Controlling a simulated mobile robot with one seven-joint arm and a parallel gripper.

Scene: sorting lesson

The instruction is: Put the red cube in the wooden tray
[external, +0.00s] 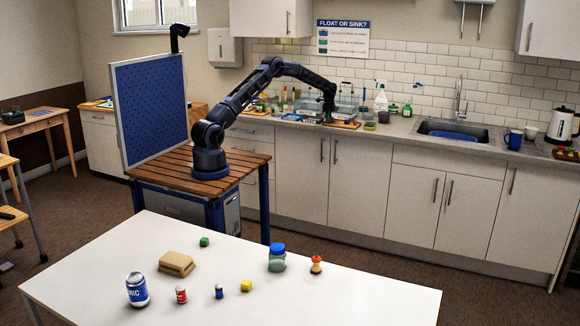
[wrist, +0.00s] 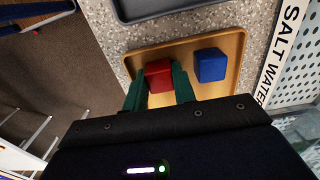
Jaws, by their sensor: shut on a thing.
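The red cube (wrist: 159,76) is between the green fingers of my gripper (wrist: 160,70), which is shut on it, in the wrist view. The cube lies over the left part of the wooden tray (wrist: 216,91); whether it touches the tray floor I cannot tell. A blue cube (wrist: 210,65) sits in the tray to the right of the red cube, apart from it. In the external view my gripper (external: 328,117) points down at the counter, close to the tray (external: 346,125). The red cube is not clearly visible there.
A grey tray (wrist: 165,8) lies beyond the wooden tray. A "SALT WATER" label (wrist: 283,48) and a perforated grey surface (wrist: 300,75) are to the right. The counter's edge is close on the left. Bottles and a sink (external: 455,134) are further along the counter.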

